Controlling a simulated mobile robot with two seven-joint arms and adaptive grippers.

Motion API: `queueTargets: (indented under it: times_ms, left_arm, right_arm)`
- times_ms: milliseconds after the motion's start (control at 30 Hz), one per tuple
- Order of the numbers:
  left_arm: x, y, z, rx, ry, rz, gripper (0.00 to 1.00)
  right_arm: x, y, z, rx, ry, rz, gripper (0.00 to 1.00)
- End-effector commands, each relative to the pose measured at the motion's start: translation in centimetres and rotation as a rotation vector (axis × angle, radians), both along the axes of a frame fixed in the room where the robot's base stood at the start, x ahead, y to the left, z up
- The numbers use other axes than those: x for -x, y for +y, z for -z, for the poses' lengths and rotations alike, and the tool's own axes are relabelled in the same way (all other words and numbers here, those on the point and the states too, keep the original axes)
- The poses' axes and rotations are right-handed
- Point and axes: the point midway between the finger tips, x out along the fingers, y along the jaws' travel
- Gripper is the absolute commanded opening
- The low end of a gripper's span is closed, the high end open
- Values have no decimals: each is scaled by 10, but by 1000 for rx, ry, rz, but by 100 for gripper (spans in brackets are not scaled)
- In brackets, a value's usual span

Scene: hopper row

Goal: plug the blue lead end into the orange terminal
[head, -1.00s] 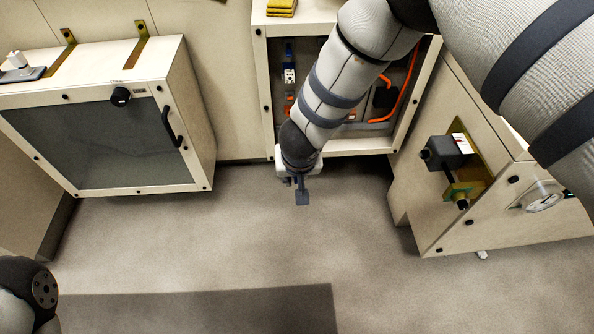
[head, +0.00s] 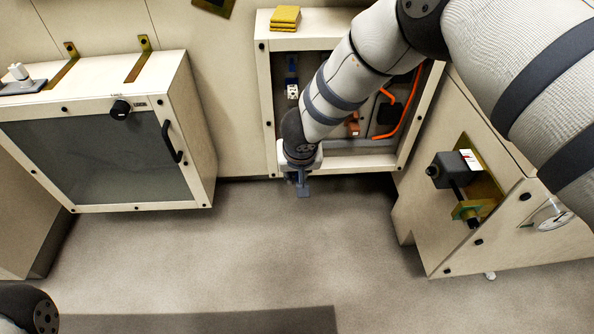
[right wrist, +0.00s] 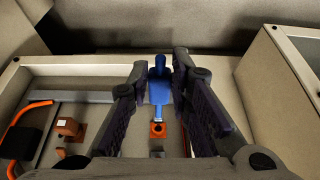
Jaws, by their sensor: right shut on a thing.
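My right gripper (head: 303,188) is at the front lower edge of the open cabinet (head: 266,110). In the right wrist view, my right gripper (right wrist: 160,72) is shut on the blue lead end (right wrist: 159,90), which sits between its fingertips. The lead's narrow pale tip points toward an orange terminal (right wrist: 157,131) with a dark hole, just below it in the picture. I cannot tell whether they touch. A second orange block (right wrist: 68,128) stands to the left; it also shows in the head view (head: 352,127). My left gripper is out of view.
An orange cable (head: 402,112) curves inside the cabinet beside a black box (head: 387,113). A blue and white fitting (head: 292,91) is on the cabinet's back wall. Yellow pads (head: 285,17) lie on top. A glass-fronted cabinet (head: 95,155) stands left, a slanted console (head: 430,215) right. The floor between is clear.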

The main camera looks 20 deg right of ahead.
Motion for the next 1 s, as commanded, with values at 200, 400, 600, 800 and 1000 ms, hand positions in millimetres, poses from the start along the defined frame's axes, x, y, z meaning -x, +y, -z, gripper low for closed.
queueTargets:
  times_ms: [200,400,600,800,1000]
  left_arm:
    - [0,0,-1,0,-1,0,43]
    - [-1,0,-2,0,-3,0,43]
    - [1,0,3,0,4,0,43]
    - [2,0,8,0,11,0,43]
    - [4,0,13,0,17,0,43]
  right_arm:
    - [0,0,-1,-1,-1,1,0]
    - [0,1,-1,-2,-2,1,0]
    - [-7,-1,1,-1,-3,1,0]
    - [-14,-3,1,0,-3,2,0]
    - [-20,-5,1,0,-4,2,0]
